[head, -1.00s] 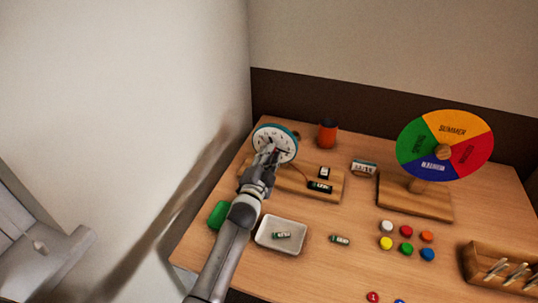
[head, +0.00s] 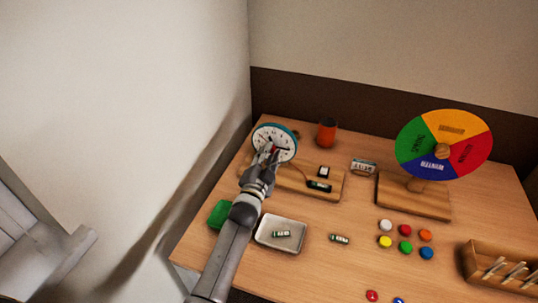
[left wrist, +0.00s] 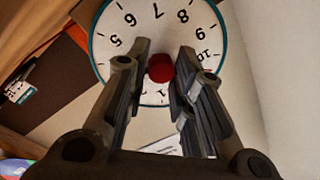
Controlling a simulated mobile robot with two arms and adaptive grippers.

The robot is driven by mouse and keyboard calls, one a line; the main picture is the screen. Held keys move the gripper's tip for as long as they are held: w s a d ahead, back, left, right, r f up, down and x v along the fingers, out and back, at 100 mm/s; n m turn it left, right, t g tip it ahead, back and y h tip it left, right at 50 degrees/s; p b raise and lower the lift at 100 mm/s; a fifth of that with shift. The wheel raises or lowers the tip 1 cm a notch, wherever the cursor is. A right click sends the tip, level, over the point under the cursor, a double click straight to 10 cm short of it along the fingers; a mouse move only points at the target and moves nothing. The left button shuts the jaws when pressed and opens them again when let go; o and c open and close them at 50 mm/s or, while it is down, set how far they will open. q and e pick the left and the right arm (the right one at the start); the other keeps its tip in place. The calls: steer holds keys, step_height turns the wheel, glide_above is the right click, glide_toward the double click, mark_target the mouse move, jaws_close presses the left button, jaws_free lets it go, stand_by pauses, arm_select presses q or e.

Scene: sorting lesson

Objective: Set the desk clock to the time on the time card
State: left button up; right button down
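The desk clock (head: 288,133) has a white face and teal rim and stands at the back left of the desk. Its face fills the top of the left wrist view (left wrist: 122,38), upside down. A red knob (left wrist: 160,68) shows at the middle of the face. My left gripper (head: 268,151) is right in front of the face; in the left wrist view (left wrist: 164,48) its fingers are apart, on either side of the knob, and I see no firm grip. The hands are mostly hidden. A small card (head: 363,167), perhaps the time card, stands right of the clock; its text is unreadable. My right gripper is not in view.
A wooden board (head: 328,184) with a battery-like piece lies beside the clock. A white tray (head: 262,241), green object (head: 219,214), season wheel (head: 444,127) and several coloured discs (head: 405,246) are on the desk (head: 330,270).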

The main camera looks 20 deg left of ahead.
arm_select(q)
steer(key=o, duration=0.3)
steer(key=shift+o, duration=0.2)
step_height(320, 180, up, 10)
stand_by(0.3)
